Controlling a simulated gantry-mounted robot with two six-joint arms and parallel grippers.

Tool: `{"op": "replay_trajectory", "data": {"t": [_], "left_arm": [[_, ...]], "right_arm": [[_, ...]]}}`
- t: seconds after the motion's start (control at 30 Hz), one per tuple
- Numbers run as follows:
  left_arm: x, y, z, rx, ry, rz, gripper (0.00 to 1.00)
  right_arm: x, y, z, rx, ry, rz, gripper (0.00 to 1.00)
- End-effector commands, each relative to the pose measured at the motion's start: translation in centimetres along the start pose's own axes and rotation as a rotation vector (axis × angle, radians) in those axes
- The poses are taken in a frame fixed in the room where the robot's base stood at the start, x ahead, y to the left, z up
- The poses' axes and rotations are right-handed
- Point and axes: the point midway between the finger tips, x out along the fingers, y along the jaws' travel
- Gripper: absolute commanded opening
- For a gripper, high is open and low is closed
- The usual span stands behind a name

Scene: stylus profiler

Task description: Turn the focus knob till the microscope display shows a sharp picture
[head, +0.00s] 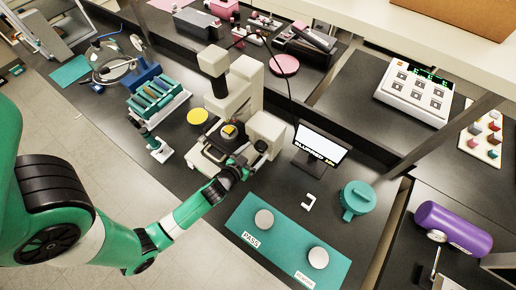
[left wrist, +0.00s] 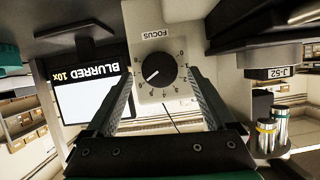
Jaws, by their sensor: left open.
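The microscope (head: 232,95) stands on the dark bench, a white stand with a stage. Its black focus knob (left wrist: 159,72) shows in the left wrist view, on a white plate with a number scale and a FOCUS label (left wrist: 155,33). My left gripper (head: 236,168) is at the microscope's front; in the left wrist view its open fingers (left wrist: 159,85) stand on either side of the knob, with gaps. Contact with the knob is not visible. The display (head: 320,144) right of the microscope reads BLURRED 10x; it also shows in the left wrist view (left wrist: 92,92). My right gripper is not seen.
A teal mat (head: 285,243) with two round pieces, labelled PASS and another word, lies in front of the display. A teal lidded pot (head: 356,198) and a small white bracket (head: 309,202) stand nearby. A rack of teal slides (head: 158,98) is left of the microscope.

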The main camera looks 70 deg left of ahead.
Motion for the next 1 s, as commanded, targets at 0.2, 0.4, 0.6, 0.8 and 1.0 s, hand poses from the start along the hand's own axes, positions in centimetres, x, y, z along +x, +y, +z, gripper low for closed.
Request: {"op": "replay_trajectory", "data": {"t": [0.2,0.4,0.6,0.8,1.0], "left_arm": [[2.3,0.0,0.0,0.0,0.001,0.0,0.89],[2.4,0.0,0.0,0.0,0.0,0.0,0.89],[2.4,0.0,0.0,0.0,0.0,0.0,0.62],[2.4,0.0,0.0,0.0,0.0,0.0,0.26],[2.4,0.0,0.0,0.001,0.0,0.0,0.03]], "right_arm": [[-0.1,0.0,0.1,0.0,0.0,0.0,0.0],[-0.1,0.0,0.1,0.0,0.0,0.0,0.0],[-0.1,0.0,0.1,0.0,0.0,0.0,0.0],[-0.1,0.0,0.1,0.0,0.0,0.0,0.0],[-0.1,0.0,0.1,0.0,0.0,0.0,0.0]]}}
